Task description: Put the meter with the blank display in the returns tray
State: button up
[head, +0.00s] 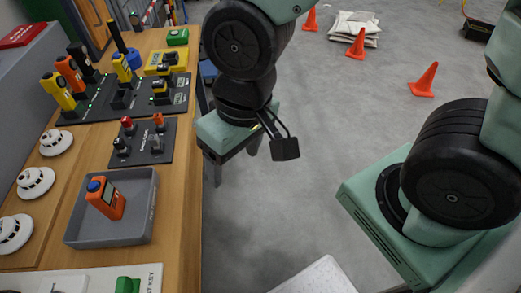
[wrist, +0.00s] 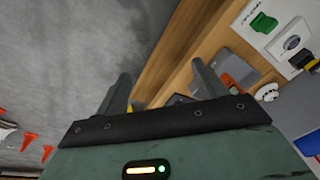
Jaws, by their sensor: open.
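A grey tray (head: 105,237) stands on the wooden bench. An orange meter with a blue top (head: 105,198) lies in it; its small display looks dark. Further back, a yellow meter (head: 58,92), an orange meter (head: 70,73) and a yellow meter (head: 122,68) stand upright on a black dock. Their displays are too small to read. My gripper (wrist: 160,92) is open and empty, fingers apart, beside the bench's edge over the floor. The wrist view also shows the tray (wrist: 222,62) and the orange meter in it (wrist: 242,70), partly behind a finger.
A small black board with sockets (head: 140,158) sits behind the tray. White round detectors (head: 36,182) line the bench's left side. A white board with a green item (head: 128,284) lies in front. Orange cones (head: 424,80) stand on the open floor right.

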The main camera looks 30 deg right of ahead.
jog(key=s+d+r+n, duration=0.1)
jog(key=n, duration=0.1)
jog(key=s+d+r+n+g+h, duration=0.1)
jog(key=s+r, duration=0.1)
jog(key=shift+s+d+n, duration=0.3)
jog(key=shift+n, duration=0.1)
